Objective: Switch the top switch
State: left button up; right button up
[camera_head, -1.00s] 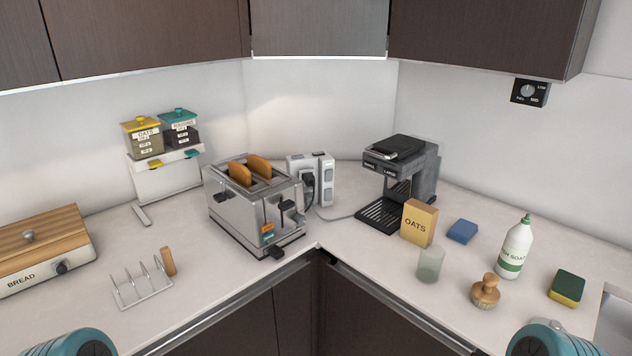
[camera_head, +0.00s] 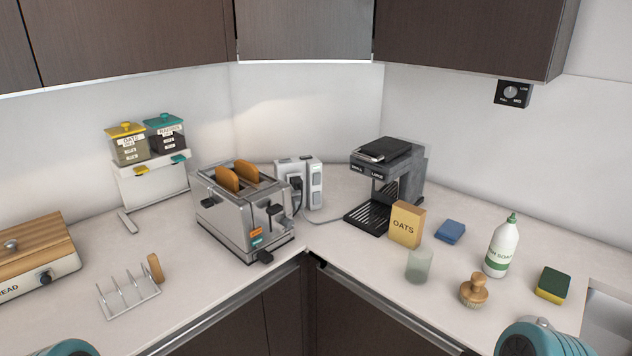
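A white power-socket tower (camera_head: 314,184) stands on the counter in the corner, between the toaster and the coffee machine. Its front has small grey marks stacked one above another, too small to tell which are switches or how they are set. A dark plug and cord sit at its left side. A black box with a round dial (camera_head: 511,92) is under the right wall cupboard. Neither gripper is in view. Only teal rounded parts of my own arms show at the bottom left and bottom right edges.
A steel toaster (camera_head: 223,222) with two bread slices stands left of the tower, and a coffee machine (camera_head: 409,169) stands right. An oats box (camera_head: 406,224), a glass (camera_head: 418,266) and a soap bottle (camera_head: 502,248) are on the right counter. A toast rack (camera_head: 130,295) is on the left.

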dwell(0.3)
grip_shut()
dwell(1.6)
